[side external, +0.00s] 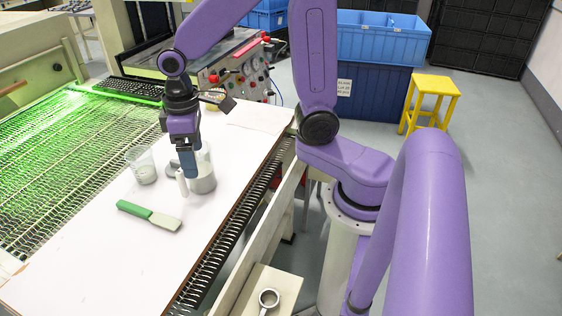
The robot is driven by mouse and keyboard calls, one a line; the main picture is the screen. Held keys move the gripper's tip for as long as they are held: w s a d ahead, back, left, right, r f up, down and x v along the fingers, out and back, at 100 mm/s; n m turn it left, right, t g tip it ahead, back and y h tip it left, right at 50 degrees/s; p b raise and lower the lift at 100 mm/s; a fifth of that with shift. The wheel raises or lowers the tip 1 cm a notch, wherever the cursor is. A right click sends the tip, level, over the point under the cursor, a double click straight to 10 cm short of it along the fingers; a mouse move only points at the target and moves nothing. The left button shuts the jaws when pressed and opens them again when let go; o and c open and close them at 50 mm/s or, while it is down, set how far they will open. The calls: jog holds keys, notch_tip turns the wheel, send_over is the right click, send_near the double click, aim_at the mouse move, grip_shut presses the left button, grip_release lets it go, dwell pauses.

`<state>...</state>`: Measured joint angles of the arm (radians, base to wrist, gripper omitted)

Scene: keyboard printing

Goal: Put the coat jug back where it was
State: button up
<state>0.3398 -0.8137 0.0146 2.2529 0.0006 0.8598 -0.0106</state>
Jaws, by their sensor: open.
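A clear jug (206,178) with pale grey contents stands upright on the white board (100,255). A short white upright piece (181,184) shows at its left side; it may be the jug's handle. My gripper (187,172) points down at the left side of the jug, with its blue fingers in front of it. The fingers are open. I cannot tell whether they touch the jug or are around the white piece. A smaller clear cup (145,173) with whitish contents stands to the left.
A green-handled tool (150,214) lies in front of the cup. A small grey item (173,166) is partly hidden behind my gripper. A green-lit mesh belt (50,150) runs along the left. A metal ring (268,298) sits on a lower ledge. The board's near end is clear.

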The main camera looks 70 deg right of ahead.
jog(key=s+d+r+n, duration=0.1)
jog(key=s+n, duration=0.6)
jog(key=s, duration=1.2)
jog(key=shift+d, duration=0.5)
